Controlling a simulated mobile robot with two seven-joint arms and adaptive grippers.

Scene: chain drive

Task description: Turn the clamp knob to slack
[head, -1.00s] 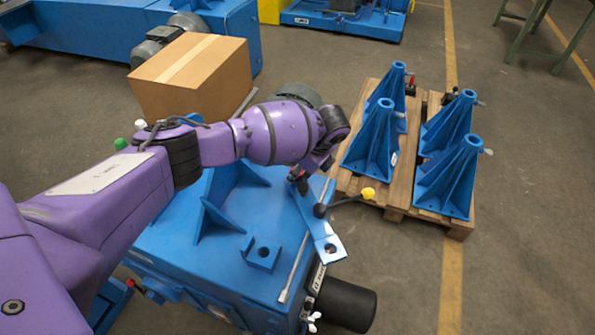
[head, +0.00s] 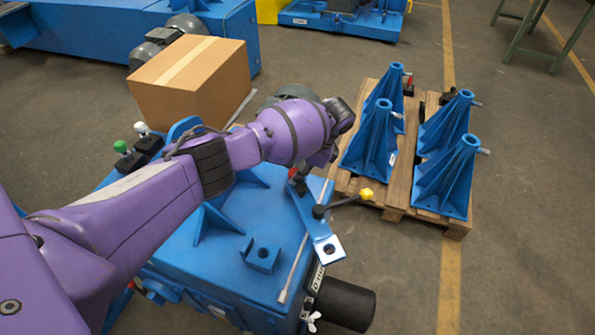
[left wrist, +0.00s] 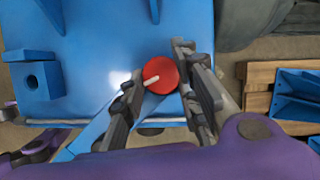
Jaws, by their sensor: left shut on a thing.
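The clamp knob (left wrist: 163,72) is a round red cap with a white pointer mark that points left and slightly down in the left wrist view. My left gripper (left wrist: 158,78) has one finger on each side of it and is shut on it. In the head view my left gripper (head: 299,180) is at the far end of the blue machine's top, beside a flat blue bar (head: 318,232), and mostly hides the knob. My right gripper is not in view.
A black lever with a yellow ball (head: 366,194) sticks out close to the right of my gripper. A pallet (head: 397,207) with blue stands is farther right. A cardboard box (head: 190,85) stands behind my arm. A blue block with a hole (head: 262,254) is on the machine top.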

